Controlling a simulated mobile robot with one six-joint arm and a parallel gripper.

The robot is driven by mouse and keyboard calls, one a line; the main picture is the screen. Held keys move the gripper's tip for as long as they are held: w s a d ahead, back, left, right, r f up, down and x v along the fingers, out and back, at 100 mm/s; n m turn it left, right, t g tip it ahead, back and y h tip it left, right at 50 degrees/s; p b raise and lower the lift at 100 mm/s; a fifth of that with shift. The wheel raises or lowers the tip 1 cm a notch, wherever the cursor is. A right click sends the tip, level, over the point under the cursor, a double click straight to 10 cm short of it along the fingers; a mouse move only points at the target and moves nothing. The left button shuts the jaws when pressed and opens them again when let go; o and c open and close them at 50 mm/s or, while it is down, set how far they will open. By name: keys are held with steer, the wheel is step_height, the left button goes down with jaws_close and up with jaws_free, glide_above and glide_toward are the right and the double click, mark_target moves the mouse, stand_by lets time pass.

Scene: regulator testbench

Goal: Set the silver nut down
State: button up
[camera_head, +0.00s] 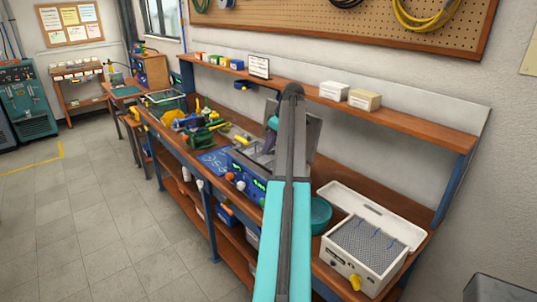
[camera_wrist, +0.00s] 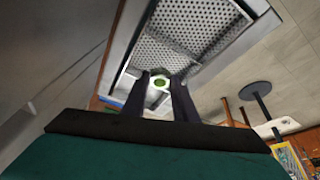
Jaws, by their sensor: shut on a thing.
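In the wrist view, the two dark fingers of my gripper (camera_wrist: 159,92) are shut on the silver nut (camera_wrist: 160,83), a small pale ring with a green centre between the fingertips. Behind the nut is a perforated metal tray (camera_wrist: 200,25) with a raised rim. I cannot tell how far the nut is from its surface. In the head view my own arm covers the middle of the bench, and the nut and fingertips cannot be made out there.
A white box with an open lid and a mesh top (camera_head: 367,243) stands at the bench's right end. A teal round container (camera_head: 320,214) is beside it. A blue unit (camera_head: 247,177) and assorted tools lie left of my arm. A shelf (camera_head: 400,121) runs behind.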

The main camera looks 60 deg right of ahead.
mark_target(269, 153)
steer(key=shift+f+p, duration=0.6)
steer(key=shift+f, duration=1.25)
steer(key=shift+f, duration=0.1)
steer(key=o, duration=1)
steer(key=shift+o, duration=0.4)
steer(key=b+v, duration=0.3)
steer(key=v, duration=0.9)
steer(key=shift+r, duration=0.25)
